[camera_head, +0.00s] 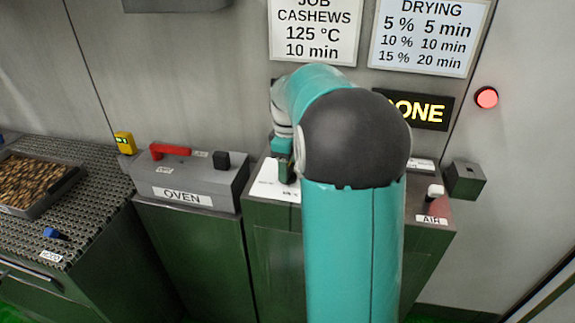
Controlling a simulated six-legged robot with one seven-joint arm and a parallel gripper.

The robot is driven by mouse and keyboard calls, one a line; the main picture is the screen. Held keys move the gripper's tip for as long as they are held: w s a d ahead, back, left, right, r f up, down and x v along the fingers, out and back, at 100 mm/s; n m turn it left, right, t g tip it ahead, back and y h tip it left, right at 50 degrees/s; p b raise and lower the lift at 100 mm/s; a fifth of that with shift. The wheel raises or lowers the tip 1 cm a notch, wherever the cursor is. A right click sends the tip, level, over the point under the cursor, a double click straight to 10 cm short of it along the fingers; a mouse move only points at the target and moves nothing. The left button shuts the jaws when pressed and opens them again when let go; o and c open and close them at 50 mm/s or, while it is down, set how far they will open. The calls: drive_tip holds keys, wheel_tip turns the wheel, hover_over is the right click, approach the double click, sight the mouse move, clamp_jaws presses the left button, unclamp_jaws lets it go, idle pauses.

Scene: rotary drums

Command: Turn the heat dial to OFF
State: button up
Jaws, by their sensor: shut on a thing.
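A white dial plate (270,184) with printed marks, one reading like °C, lies on top of the green middle cabinet (258,209). My gripper (286,172) points down at this plate and is shut on the heat dial, a small dark knob mostly hidden by the fingers. My teal arm and its dark round joint cover the right part of the plate. The dial's pointer and the OFF mark cannot be made out.
Left of the plate is a grey OVEN box (194,183) with a red lever (169,151) and a black knob (221,160). An AIR lever (435,193) stands at right. A tray of nuts (32,181) sits far left. A lit sign (423,109) reads "ONE", partly covered.

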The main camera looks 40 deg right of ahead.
drive_tip(key=shift+n, duration=0.6)
drive_tip(key=o, duration=1)
wheel_tip(320, 180, up, 14)
drive_tip(key=shift+f, duration=0.1)
idle(0.4)
